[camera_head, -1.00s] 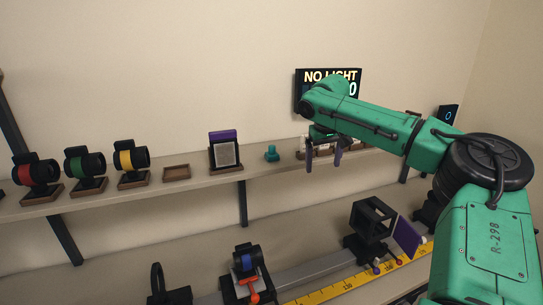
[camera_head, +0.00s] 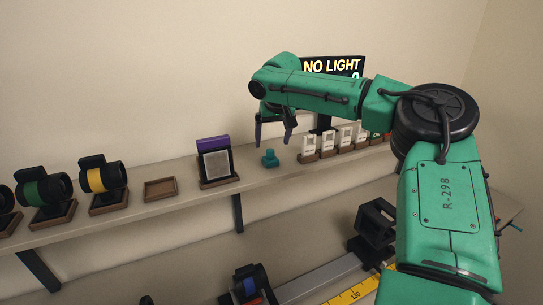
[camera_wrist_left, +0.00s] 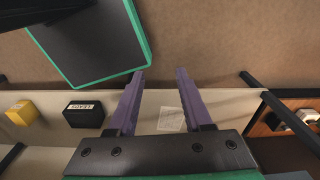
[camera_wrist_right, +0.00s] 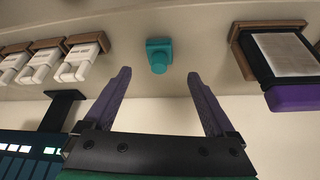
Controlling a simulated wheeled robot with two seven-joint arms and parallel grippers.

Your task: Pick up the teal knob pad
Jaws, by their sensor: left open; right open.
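The teal knob pad (camera_head: 270,158) stands on the upper shelf, between the purple-topped framed panel and the row of white pieces. In the right wrist view the knob pad (camera_wrist_right: 158,55) shows beyond the fingertips, centred between them. My right gripper (camera_head: 274,143) is open and empty, with its fingers just above and behind the knob pad in the head view. It also shows open in the right wrist view (camera_wrist_right: 158,80). My left gripper (camera_wrist_left: 160,75) is open and empty in the left wrist view, away from the knob pad. It is not in the head view.
The purple-topped panel (camera_head: 215,162) stands left of the knob pad, beside an empty wooden tray (camera_head: 160,189). White pieces (camera_head: 309,147) in wooden holders stand to its right. A NO LIGHT display (camera_head: 334,66) is behind my right arm. A black mount (camera_head: 375,222) stands below.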

